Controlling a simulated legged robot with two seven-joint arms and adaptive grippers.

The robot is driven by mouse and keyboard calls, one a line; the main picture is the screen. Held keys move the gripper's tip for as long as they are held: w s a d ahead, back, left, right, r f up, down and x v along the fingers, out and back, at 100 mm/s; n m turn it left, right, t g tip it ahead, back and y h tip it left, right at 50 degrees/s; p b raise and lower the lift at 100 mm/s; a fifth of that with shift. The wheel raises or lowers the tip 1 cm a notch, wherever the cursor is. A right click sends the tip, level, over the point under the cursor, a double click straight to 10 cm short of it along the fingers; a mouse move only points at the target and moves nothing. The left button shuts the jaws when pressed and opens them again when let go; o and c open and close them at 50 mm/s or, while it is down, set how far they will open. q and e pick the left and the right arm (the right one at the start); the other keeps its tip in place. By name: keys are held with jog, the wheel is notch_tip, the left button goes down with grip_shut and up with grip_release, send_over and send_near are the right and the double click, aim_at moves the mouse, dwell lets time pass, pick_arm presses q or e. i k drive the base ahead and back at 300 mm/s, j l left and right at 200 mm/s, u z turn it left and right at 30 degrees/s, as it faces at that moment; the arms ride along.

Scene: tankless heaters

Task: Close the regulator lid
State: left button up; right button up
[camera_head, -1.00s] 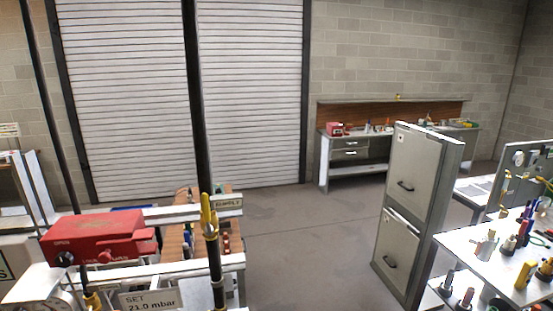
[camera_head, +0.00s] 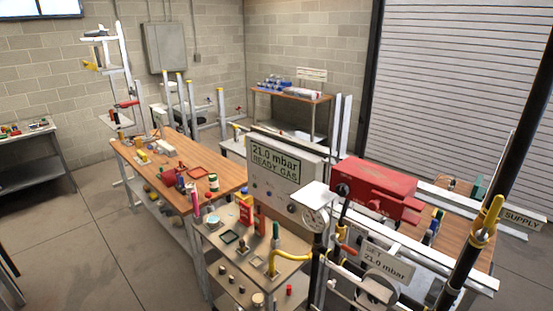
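I cannot pick out the regulator lid with certainty. A round grey body (camera_head: 376,291) sits low at the front right, under the label plate (camera_head: 388,262) reading 21.0 mbar. A white, flat, squarish piece (camera_head: 315,196) stands just above a round dial gauge (camera_head: 315,219). A red box (camera_head: 375,187) is on the rig behind them. A display panel (camera_head: 283,170) reads 21.0 mbar READY GAS. Neither of my grippers shows in this view.
A wooden bench (camera_head: 180,166) with small items stands at the left. A lower cart (camera_head: 255,246) with fittings and a yellow pipe (camera_head: 285,257) is in front. A dark pipe with a yellow handle (camera_head: 487,220) rises at the right. Open floor (camera_head: 75,245) lies at the left.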

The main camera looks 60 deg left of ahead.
aim_at(338, 282)
jog(key=u, duration=1.35)
